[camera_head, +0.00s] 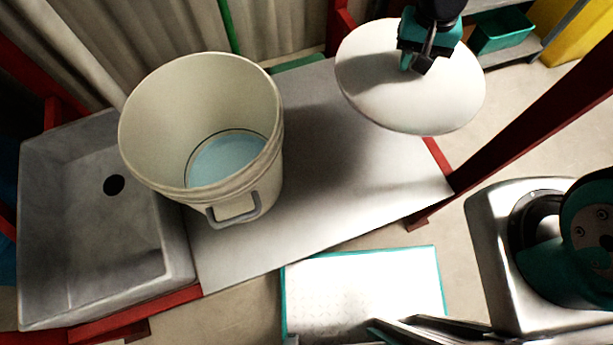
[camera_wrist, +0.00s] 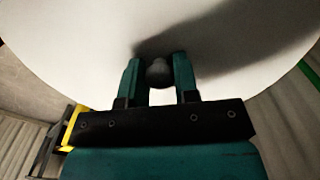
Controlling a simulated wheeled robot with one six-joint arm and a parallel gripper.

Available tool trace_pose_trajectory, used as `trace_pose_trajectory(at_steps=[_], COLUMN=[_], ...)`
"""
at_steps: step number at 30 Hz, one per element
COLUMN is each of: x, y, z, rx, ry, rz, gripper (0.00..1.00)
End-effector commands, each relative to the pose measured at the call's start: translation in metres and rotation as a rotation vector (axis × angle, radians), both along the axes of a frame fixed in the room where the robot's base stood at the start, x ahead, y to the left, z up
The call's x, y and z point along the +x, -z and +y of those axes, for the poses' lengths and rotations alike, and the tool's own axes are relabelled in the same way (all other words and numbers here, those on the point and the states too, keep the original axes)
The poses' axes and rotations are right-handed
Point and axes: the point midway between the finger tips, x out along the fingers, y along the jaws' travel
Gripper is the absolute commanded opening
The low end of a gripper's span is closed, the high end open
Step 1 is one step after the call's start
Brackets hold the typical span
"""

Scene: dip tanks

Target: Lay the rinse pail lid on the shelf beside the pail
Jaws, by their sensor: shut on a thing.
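The round, off-white lid (camera_head: 385,88) is in the air over the right end of the grey shelf (camera_head: 345,200) in the head view, tilted a little. My gripper (camera_head: 415,62) is above it, shut on its knob. In the wrist view the two teal fingers of my gripper (camera_wrist: 159,75) close on the small dark knob (camera_wrist: 159,72), and the lid (camera_wrist: 90,40) fills most of the picture. The rinse pail (camera_head: 270,150) stands upright and uncovered on the shelf, left of the lid, with blue liquid (camera_head: 228,160) inside.
A grey sink (camera_head: 75,240) adjoins the shelf on the left. A red post (camera_head: 520,120) rises at the shelf's right corner. The shelf between pail and post is bare. A teal-edged plate (camera_head: 365,290) lies in front, lower down. A teal bin (camera_head: 500,32) is at the back right.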

Motion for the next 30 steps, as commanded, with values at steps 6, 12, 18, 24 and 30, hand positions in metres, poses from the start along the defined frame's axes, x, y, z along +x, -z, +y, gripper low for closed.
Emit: trace_pose_trajectory(at_steps=[6, 12, 18, 24, 30], x=[-0.001, -0.006, -0.01, -0.011, -0.012], y=[0.061, 0.094, 0.11, 0.111, 0.131], z=[0.011, 0.02, 0.025, 0.026, 0.026], rx=[0.001, 0.002, 0.001, 0.0, -0.001], ry=[0.086, 0.162, 0.212, 0.229, 0.229], rz=[-0.004, -0.006, -0.003, -0.002, 0.002], gripper=[0.0, 0.0, 0.0, 0.0, 0.0])
